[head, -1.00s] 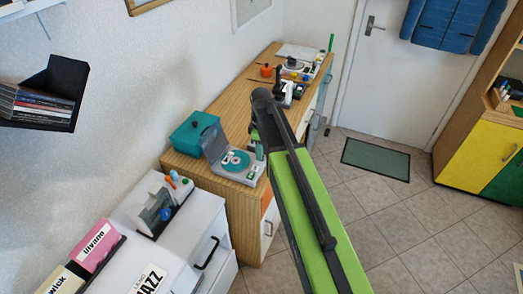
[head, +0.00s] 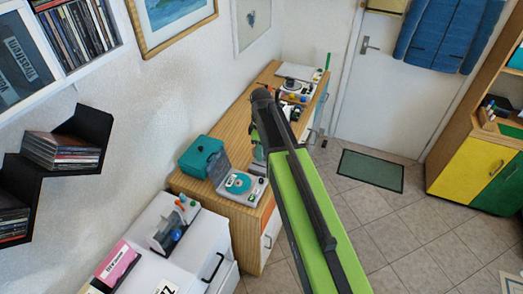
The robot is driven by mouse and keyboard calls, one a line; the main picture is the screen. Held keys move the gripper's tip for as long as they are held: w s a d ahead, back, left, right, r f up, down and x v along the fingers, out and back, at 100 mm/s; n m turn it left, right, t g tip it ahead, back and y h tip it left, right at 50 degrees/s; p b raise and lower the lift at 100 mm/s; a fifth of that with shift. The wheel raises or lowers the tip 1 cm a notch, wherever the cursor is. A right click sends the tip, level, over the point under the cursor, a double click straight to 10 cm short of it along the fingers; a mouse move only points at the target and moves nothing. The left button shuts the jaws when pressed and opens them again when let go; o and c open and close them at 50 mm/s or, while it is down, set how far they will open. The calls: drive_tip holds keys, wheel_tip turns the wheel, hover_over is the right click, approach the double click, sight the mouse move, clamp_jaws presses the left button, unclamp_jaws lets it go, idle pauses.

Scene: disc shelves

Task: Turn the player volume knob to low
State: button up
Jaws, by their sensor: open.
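The player (head: 252,190) is a small pale turntable with a teal disc (head: 238,183) and a raised lid. It sits at the near end of the wooden cabinet top. Its volume knob is too small to make out. My gripper (head: 258,162) hangs from the end of my green and black arm, around the player's far right corner in the picture. It is small and partly hidden by my arm, but its jaws are open. I cannot tell whether it touches the player.
A teal box (head: 202,157) stands just left of the player. Several small items, including an orange pot (head: 272,87), stand farther back on the cabinet (head: 225,130). A white unit (head: 150,205) with discs is nearer. Tiled floor (head: 400,215) lies free to the right.

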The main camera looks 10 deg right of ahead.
sight(261, 179)
wheel_tip(261, 179, down, 18)
drive_tip(key=m+b, duration=0.3)
drive_tip(key=b, duration=0.2)
drive_tip(key=m+b, duration=0.4)
drive_tip(key=b, duration=0.2)
drive_tip(key=m+b, duration=0.4)
drive_tip(key=b, duration=0.2)
drive_tip(key=shift+w+r, duration=0.15)
drive_tip(key=shift+r, duration=0.2)
clamp_jaws()
